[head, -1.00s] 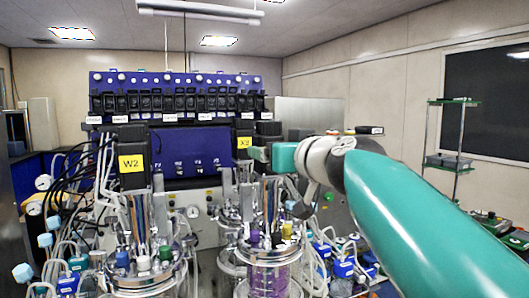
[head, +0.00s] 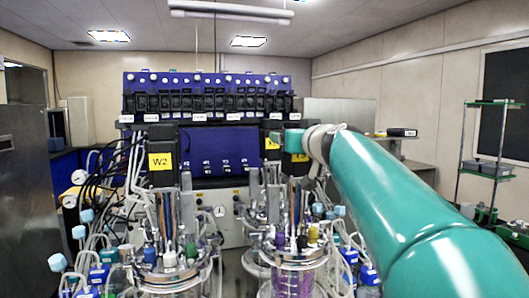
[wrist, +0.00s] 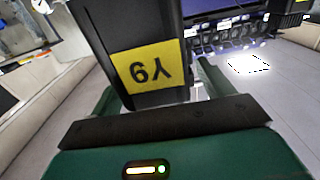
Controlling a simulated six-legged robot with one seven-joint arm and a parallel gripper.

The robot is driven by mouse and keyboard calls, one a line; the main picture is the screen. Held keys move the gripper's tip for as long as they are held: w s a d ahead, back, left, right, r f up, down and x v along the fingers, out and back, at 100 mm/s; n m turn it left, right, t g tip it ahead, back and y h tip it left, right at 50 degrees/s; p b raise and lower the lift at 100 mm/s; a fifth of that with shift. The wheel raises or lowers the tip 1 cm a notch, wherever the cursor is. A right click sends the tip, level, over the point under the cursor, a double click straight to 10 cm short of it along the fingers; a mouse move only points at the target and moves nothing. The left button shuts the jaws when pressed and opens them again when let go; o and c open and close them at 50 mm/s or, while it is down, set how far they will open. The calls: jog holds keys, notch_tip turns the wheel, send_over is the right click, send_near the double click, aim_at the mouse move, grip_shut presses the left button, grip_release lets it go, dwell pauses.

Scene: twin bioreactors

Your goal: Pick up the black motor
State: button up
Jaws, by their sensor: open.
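A black motor (wrist: 152,30) with a yellow label, upside down in the wrist view, fills the space in front of my gripper (wrist: 162,82). The open green fingers show on either side of it; I cannot tell whether they touch it. In the head view, a black motor with a yellow label (head: 300,157) is partly hidden by my gripper (head: 293,140), which is at its upper part. Another black motor with a yellow label (head: 272,143) is just left of it. A third black motor (head: 161,138), labelled W2, stands at the left.
Two glass vessels with metal lids, a left one (head: 172,270) and a right one (head: 290,257), stand below among crowded tubes. A blue-panelled pump rack (head: 217,152) is behind. A metal shelf (head: 487,160) stands at the right.

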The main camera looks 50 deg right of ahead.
jog(key=shift+w+d, duration=0.45)
jog(key=shift+w, duration=0.1)
jog(key=c, duration=1.6)
jog(key=shift+r, duration=0.1)
grip_shut()
jog(key=shift+r, duration=0.1)
